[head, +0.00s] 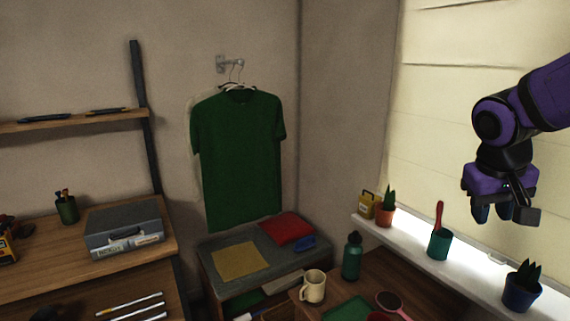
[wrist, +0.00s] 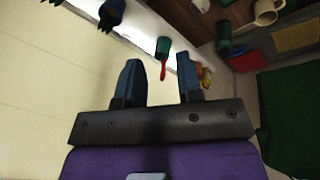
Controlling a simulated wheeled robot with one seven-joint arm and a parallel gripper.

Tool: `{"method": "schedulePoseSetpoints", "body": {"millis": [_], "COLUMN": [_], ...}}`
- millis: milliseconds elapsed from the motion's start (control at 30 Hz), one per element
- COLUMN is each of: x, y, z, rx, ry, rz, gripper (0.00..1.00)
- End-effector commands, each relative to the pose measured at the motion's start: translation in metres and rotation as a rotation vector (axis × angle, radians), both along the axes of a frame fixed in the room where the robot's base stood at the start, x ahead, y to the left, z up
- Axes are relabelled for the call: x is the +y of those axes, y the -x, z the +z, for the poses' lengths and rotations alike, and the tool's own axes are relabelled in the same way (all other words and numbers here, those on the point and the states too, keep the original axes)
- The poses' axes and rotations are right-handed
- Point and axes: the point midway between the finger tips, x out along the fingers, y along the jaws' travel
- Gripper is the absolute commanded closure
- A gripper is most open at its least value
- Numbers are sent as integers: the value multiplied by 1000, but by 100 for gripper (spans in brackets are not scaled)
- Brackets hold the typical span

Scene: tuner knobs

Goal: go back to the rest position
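My gripper (head: 492,212) hangs at the upper right in the head view, in front of the window blind and above the white sill. Its purple arm comes in from the right edge. In the wrist view my gripper (wrist: 160,84) shows two blue fingers well apart with nothing between them. The gripper is open and touches nothing. No tuner or knobs can be made out in either view.
The white sill (head: 462,268) holds potted plants and a green cup (head: 439,243). Below it are a teal bottle (head: 352,256) and a cream mug (head: 313,286). A green shirt (head: 240,155) hangs on the wall. A grey case (head: 124,232) stands on the left shelf.

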Motion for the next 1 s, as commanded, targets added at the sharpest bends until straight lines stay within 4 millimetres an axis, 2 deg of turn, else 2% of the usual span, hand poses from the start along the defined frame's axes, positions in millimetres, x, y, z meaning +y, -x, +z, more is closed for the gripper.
{"method": "schedulePoseSetpoints", "body": {"millis": [233, 500, 700, 1000], "x": [38, 73, 83, 84], "y": [52, 98, 112, 113], "z": [31, 47, 50, 50], "rx": [-119, -230, -262, -265], "ry": [-114, -193, -214, -215], "rz": [94, 201, 236, 239], "gripper": [67, 67, 67, 67]}}
